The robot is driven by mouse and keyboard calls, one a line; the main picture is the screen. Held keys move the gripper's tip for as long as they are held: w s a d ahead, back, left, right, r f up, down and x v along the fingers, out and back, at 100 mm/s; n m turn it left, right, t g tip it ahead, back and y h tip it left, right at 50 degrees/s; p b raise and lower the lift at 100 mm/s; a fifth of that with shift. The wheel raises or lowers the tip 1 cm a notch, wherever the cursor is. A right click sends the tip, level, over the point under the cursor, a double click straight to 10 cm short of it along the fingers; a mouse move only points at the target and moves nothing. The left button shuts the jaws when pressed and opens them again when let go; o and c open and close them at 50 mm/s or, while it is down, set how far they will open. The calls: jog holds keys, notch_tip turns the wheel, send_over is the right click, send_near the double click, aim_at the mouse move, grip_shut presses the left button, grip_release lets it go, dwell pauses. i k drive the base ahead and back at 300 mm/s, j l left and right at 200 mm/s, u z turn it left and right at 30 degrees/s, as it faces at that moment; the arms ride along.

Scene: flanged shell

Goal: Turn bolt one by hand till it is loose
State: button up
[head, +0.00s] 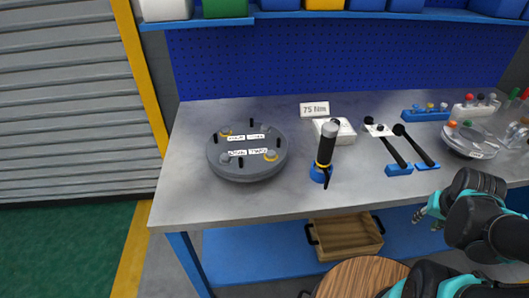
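A round dark grey flanged shell (246,171) lies on the left part of the bench top. Its top carries several small white labels (237,153), too small to read surely, so I cannot tell which bolt is bolt one. A bolt with a yellow ring (271,156) sits at the front right, one with a yellowish base (226,132) at the back left, and a grey bolt head (225,157) at the front left. Several black pegs stand around the rim. My gripper (428,213), with teal tips, is at the right, well away from the shell. Its opening is unclear.
A black-handled tool (326,150) stands upright in a blue holder right of the shell. A "75 Nm" sign (314,109), a white box (343,133), two black tools (420,148) and a grey dish (471,141) stand further right. The bench (190,197) is clear around the shell.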

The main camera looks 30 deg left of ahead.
aim_at(225, 157)
jog(key=l+u, duration=0.1)
jog(key=u, duration=0.3)
jog(key=l+u, duration=0.1)
jog(key=u, duration=0.35)
jog(key=k+u, duration=0.1)
jog(key=u, duration=0.3)
jog(key=l+u, duration=0.1)
jog(key=u, duration=0.35)
jog(key=k+j, duration=0.05)
